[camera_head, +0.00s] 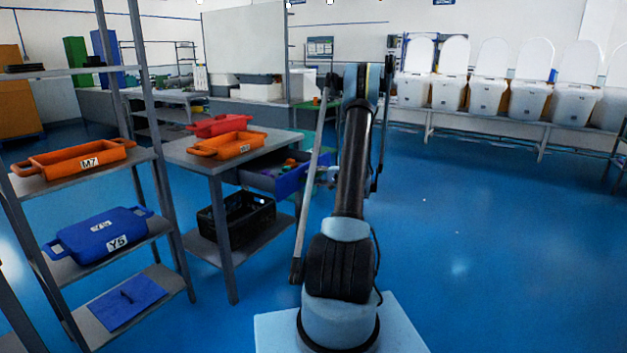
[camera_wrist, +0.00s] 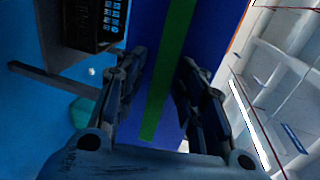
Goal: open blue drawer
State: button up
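The blue drawer (camera_head: 290,183) sits under the top of the grey table in the head view. It stands out to the right, and coloured items show inside it. My gripper (camera_head: 325,176) is at its right end, partly hidden by my arm. In the wrist view my gripper (camera_wrist: 162,65) has its two fingers apart. A blue surface (camera_wrist: 178,25) with a green strip (camera_wrist: 160,80) lies between and beyond them; it looks like the drawer's front. I cannot tell whether the fingers touch it.
Red (camera_head: 219,125) and orange (camera_head: 228,145) trays lie on the table (camera_head: 190,152). A black crate (camera_head: 237,217) stands on its lower shelf, also in the wrist view (camera_wrist: 95,25). A shelf rack with an orange tray (camera_head: 75,158) and blue case (camera_head: 98,236) is at left. Blue floor right is clear.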

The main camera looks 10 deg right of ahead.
jog(key=v, duration=1.2)
jog(key=shift+f, duration=0.1)
